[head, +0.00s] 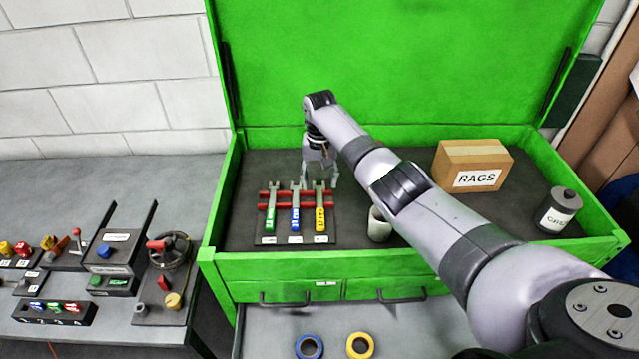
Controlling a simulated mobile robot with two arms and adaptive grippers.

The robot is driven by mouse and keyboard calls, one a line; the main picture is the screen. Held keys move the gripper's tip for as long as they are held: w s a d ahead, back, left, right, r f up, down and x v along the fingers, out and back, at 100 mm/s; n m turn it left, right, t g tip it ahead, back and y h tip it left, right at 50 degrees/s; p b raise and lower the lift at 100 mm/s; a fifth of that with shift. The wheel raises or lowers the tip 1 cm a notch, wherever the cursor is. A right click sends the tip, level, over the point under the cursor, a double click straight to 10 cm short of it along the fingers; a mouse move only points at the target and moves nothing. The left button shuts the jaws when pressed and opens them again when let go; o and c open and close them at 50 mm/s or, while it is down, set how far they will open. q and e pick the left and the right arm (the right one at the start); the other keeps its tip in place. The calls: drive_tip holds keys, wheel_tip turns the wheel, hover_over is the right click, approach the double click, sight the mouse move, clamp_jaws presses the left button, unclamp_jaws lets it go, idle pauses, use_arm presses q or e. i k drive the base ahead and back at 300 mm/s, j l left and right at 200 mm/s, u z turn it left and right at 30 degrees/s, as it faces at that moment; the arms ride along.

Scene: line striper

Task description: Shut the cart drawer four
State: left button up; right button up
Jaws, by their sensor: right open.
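A green cart (270,264) stands in front of me with its lid raised. Below its top tray is a front with two dark handles and a small label too small to read. Under that, a drawer (400,318) is pulled out, its grey floor showing; I cannot read a number on it. A blue ring (309,346) and a yellow ring (360,345) lie in it. My right arm reaches across the cart from the lower right. My right gripper (320,184) is open and empty over the top tray, behind the wrenches, away from the drawer. My left gripper is not in view.
A grey bench (130,337) with levers, buttons and a valve wheel stands left.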

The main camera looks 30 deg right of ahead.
sight(438, 327)
drive_tip(key=k, duration=2)
